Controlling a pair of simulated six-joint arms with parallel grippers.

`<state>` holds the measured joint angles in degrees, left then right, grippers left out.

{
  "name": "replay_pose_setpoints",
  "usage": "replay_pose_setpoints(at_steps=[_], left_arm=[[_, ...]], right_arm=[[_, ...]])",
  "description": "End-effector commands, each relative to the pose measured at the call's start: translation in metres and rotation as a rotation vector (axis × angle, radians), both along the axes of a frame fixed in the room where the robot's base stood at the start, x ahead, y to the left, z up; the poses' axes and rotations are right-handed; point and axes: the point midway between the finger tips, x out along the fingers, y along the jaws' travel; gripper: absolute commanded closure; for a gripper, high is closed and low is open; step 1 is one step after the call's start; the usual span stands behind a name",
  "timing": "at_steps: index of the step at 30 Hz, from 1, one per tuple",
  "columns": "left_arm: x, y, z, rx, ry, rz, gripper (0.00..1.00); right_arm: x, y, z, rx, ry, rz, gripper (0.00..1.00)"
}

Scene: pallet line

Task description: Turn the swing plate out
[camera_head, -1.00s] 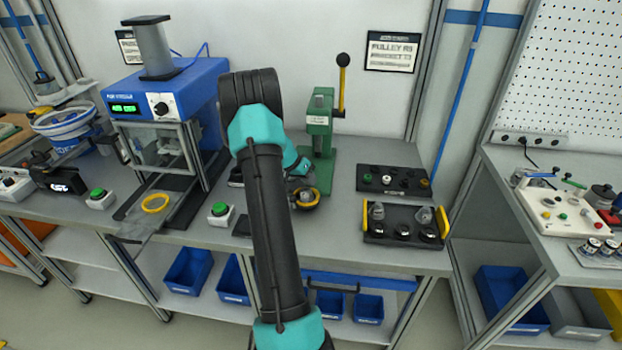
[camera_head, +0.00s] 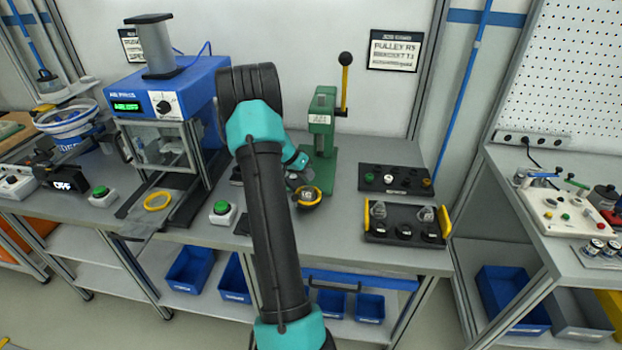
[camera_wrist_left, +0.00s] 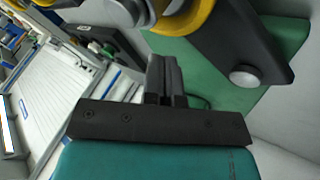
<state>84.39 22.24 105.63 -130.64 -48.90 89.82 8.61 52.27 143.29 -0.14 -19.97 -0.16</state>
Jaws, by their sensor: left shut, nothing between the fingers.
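The swing plate (camera_wrist_left: 225,45) is a dark arm with a round metal knob, seen over the green press base (camera_wrist_left: 285,75) in the left wrist view. A yellow ring (camera_wrist_left: 200,22) sits at its near end around a metal part. In the head view the yellow ring (camera_head: 310,204) shows in front of the green press (camera_head: 321,125), and most of the plate is hidden. My left gripper (camera_wrist_left: 163,62) is shut and empty, its fingertips just beside the plate's ring end; contact is unclear. In the head view my arm largely covers it. My right gripper is not in view.
A green button box (camera_head: 222,213) is near the bench edge. A black tray with yellow handles (camera_head: 390,237) and a black fixture strip (camera_head: 396,189) lie right of the green press.

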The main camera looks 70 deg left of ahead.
Motion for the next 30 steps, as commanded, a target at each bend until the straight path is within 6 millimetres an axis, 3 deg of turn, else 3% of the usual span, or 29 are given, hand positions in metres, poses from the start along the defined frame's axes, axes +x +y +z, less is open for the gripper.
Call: replay_pose_setpoints(at_steps=[21,30], left_arm=[[-0.079,0.017,0.106,0.003,0.002,0.002,1.0],[-0.09,0.018,0.121,-0.001,0.002,0.002,1.0]], right_arm=[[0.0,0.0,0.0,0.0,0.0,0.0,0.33],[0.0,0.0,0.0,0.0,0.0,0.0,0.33]])
